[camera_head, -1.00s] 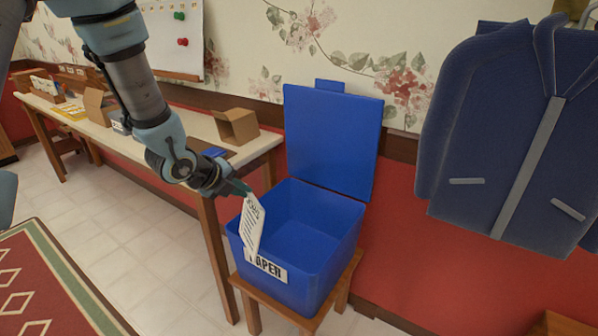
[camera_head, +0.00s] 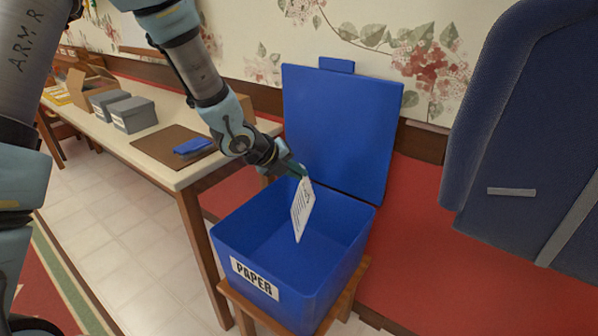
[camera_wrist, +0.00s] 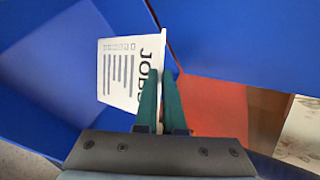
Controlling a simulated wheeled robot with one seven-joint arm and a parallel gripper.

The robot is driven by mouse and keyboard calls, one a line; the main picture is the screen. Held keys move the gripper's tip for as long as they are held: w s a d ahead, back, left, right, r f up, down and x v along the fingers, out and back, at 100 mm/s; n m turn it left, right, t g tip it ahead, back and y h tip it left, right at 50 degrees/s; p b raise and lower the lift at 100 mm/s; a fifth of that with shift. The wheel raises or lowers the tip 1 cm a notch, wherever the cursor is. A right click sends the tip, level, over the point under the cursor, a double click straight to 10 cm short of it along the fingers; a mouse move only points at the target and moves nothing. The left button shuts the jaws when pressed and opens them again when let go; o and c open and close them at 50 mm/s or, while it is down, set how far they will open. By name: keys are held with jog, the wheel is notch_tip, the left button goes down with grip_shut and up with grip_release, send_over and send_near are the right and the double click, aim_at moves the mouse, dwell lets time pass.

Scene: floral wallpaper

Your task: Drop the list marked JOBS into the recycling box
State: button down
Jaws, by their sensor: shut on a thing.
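The list (camera_head: 301,208) is a white sheet with dark lines; in the wrist view the heading JOBS shows on the list (camera_wrist: 118,72). My gripper (camera_head: 297,172) is shut on its edge, and the green fingers (camera_wrist: 161,100) show in the wrist view. The list hangs down over the opening of the blue recycling box (camera_head: 225,240), in front of the raised lid (camera_head: 340,125). The box bears a white label reading PAPER (camera_head: 254,277). I cannot tell how far the list's lower edge reaches below the rim.
The box stands on a small wooden stool (camera_head: 350,290). A long table (camera_head: 165,178) at the left holds grey boxes (camera_head: 130,114), cardboard boxes (camera_head: 92,80) and a brown board with a blue item (camera_head: 194,146).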

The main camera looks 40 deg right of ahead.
aim_at(304, 193)
jog(key=shift+f+b, duration=1.8)
jog(key=shift+f, duration=0.95)
jog(key=c, duration=0.9)
grip_release()
jog(key=shift+c, duration=0.2)
jog(key=shift+a+r, duration=0.1)
jog(key=p+v, duration=0.1)
jog(key=v, duration=0.9)
jog(key=shift+a+r, duration=0.2)
jog(key=shift+a, duration=0.05)
jog(key=shift+w, duration=0.1)
